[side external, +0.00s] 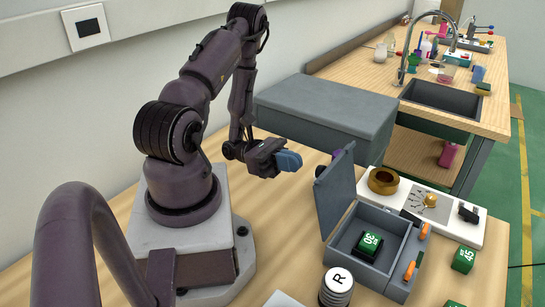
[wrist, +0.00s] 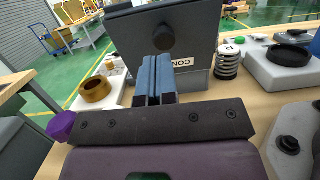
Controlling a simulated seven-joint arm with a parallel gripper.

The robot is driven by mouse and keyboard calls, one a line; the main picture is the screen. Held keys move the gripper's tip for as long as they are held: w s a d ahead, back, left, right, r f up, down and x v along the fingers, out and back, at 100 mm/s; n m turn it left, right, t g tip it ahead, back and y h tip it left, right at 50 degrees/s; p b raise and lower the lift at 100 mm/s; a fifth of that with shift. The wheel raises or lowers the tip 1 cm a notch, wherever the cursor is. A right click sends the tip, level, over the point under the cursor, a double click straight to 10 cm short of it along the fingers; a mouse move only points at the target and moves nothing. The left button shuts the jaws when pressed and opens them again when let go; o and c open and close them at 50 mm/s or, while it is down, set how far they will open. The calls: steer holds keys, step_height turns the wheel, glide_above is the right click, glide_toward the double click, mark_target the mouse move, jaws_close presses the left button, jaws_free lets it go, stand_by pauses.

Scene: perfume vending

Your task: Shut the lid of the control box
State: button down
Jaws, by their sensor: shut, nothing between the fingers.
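The grey control box (side external: 400,249) stands on the wooden table with its lid (side external: 335,197) raised and leaning back slightly past upright. A green block marked 30 (side external: 369,243) sits inside on a black base. My gripper (side external: 290,161) has blue fingers pressed together and empty, at the left of the raised lid, on its outer side, apparently apart from it. In the wrist view the blue fingers (wrist: 155,64) point at the lid's outer face (wrist: 199,33), which bears a round black knob (wrist: 166,38). A partly hidden label reading CON (wrist: 183,62) is below the knob.
A white panel (side external: 468,233) with a gold ring (side external: 383,180) stands behind the box. A stack of discs marked R (side external: 337,287) is in front. A green block marked 45 (side external: 464,260) lies to the right. A large grey case (side external: 325,115) is behind my gripper.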

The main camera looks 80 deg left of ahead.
mark_target(334, 163)
steer(key=shift+x, duration=2.15)
steer(key=shift+w+d+r, duration=0.1)
steer(key=shift+r, duration=0.05)
steer(key=shift+w+d+r+g+y, duration=0.5)
steer(key=shift+w+d+r+g, duration=0.3)
steer(key=shift+w+d+r, duration=0.25)
steer(key=shift+w+d+r+g+y, duration=0.2)
steer(key=shift+w+d+g+y, duration=0.15)
steer(key=shift+g+y, duration=0.2)
steer(key=shift+w+d+r+g+y, duration=0.2)
steer(key=shift+w+d+g+y, duration=0.2)
steer(key=shift+y, duration=0.25)
steer(key=w+d+f+g+y, duration=0.6)
steer(key=w+d+g+y, duration=0.4)
steer(key=w+d, duration=0.1)
steer(key=shift+f+y, duration=0.3)
steer(key=shift+f, duration=0.1)
